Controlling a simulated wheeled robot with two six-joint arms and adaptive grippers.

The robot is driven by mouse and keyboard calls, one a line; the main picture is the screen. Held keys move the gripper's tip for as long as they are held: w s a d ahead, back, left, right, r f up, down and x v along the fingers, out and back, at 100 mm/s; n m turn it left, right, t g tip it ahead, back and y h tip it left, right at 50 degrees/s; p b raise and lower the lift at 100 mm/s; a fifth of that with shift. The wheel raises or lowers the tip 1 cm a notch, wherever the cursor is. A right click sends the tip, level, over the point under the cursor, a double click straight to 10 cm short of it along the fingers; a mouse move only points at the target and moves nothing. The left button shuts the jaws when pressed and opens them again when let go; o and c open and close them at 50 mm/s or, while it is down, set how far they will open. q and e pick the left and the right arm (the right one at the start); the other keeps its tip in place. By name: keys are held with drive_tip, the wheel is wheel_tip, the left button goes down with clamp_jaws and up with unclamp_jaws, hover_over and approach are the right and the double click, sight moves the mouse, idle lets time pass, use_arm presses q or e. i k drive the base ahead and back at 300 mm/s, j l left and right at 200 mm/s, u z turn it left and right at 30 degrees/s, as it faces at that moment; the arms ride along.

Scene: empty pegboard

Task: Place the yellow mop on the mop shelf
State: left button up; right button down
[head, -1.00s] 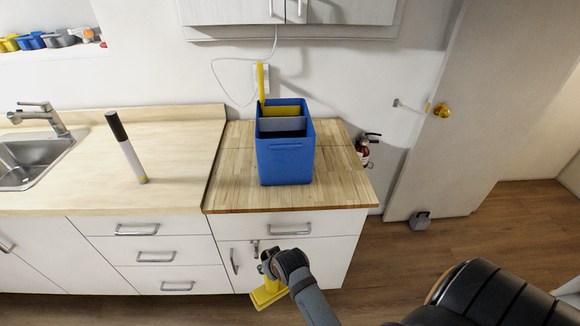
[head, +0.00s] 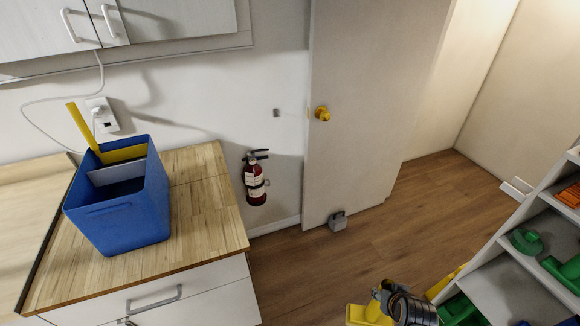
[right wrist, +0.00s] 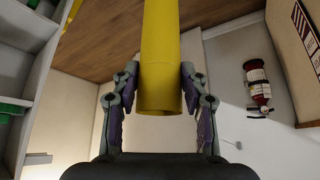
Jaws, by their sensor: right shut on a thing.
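My right gripper (head: 384,295) is low in the head view, shut on the yellow mop (head: 366,315). In the right wrist view the mop's round yellow handle (right wrist: 161,60) sits between the two fingers of the right gripper (right wrist: 160,95), its hollow-looking end towards the camera. The rest of the mop is cut off by the frames. A grey-white shelf unit (head: 515,285) stands at the right, apart from the gripper; it also shows at the left of the wrist view (right wrist: 38,75). I cannot tell which level is the mop shelf. My left gripper is not in view.
Green items (head: 526,241) and an orange item (head: 568,195) lie on the shelves. A yellow piece (head: 447,281) is near the unit's lower edge. A blue bin (head: 120,210) stands on the wooden counter. A fire extinguisher (head: 255,180) hangs by the door (head: 355,120). The floor between is clear.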

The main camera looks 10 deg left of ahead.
sight(511, 306)
drive_tip(key=i+l+z, duration=0.4)
drive_tip(key=i+z, duration=0.2)
drive_tip(key=i, duration=0.2)
drive_tip(key=i+u, duration=0.2)
drive_tip(key=u, duration=0.3)
drive_tip(key=i+l+u, duration=0.1)
drive_tip(key=u, duration=0.4)
drive_tip(key=i+l+u, duration=0.15)
drive_tip(key=u, duration=0.3)
drive_tip(key=i+l+u, duration=0.15)
drive_tip(key=u, duration=0.35)
drive_tip(key=l, duration=0.1)
